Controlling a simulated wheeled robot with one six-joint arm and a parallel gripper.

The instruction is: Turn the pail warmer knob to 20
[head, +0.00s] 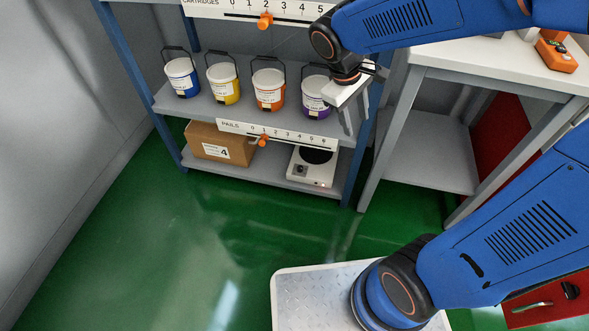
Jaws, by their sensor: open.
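The pail warmer (295,177) is a low white box with a round black plate on top, on the bottom shelf at its right end. A small dark knob (301,171) shows on its front; its setting is too small to read. A tiny reddish light shows at its front right. My gripper (353,119) is open and empty, pointing down in front of the right end of the shelf unit. It appears above and to the right of the warmer in the picture, apart from it.
Several pails (224,84) stand on the middle shelf (170,102), the purple one (313,98) close to my gripper. A cardboard box (206,141) sits left of the warmer. A numbered rail (277,133) with an orange slider (264,140) runs above. A bench (500,65) stands right.

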